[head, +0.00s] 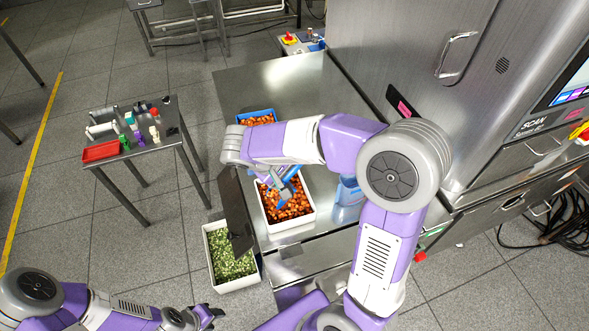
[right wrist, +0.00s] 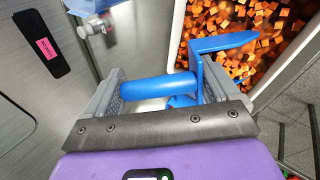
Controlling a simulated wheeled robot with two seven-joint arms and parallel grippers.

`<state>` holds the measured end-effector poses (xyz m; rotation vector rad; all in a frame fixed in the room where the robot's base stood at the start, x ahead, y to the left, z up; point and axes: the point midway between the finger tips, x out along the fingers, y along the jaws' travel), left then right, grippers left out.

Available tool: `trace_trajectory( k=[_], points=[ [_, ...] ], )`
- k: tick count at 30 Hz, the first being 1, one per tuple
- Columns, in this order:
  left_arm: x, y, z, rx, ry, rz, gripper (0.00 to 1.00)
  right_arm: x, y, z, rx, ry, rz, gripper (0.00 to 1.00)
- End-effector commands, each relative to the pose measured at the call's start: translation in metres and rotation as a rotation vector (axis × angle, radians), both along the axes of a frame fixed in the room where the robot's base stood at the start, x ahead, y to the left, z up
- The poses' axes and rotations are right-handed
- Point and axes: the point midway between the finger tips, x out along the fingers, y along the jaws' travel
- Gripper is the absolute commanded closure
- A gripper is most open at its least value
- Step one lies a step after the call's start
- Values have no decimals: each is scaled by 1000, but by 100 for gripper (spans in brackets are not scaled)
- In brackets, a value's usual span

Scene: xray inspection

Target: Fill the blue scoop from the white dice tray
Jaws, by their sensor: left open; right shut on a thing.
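The white dice tray (head: 293,230) stands near the front edge of the steel table and holds many orange dice. The blue scoop (head: 287,190) is over this tray, partly covered by my right arm. In the right wrist view my right gripper (right wrist: 158,90) is shut on the blue scoop's handle (right wrist: 157,88), and a flat blue part of the scoop shows against the orange dice. The inside of the scoop is hidden, so I cannot tell what it holds. My left gripper (head: 208,314) is open and empty at the bottom, away from the table.
A blue-rimmed tray (head: 244,117) of orange dice stands behind my right forearm. A white bin (head: 236,286) of green pieces is at the table's front left. A blue bottle (head: 347,201) stands right of the dice tray. The steel machine (head: 415,60) rises at the right.

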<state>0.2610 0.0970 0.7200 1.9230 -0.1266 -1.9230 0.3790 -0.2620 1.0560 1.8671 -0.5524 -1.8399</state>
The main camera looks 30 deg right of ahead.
Motion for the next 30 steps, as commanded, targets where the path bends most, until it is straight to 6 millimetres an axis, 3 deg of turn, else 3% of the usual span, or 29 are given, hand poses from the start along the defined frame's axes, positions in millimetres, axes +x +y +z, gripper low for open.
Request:
trace_trajectory(
  k=[16,30],
  points=[
    [0,0,0,0,0,0,57,0,-1,1,0,-3,0,54],
    [0,0,4,0,0,0,57,2,-28,8,-1,-3,-3,54]
  ],
)
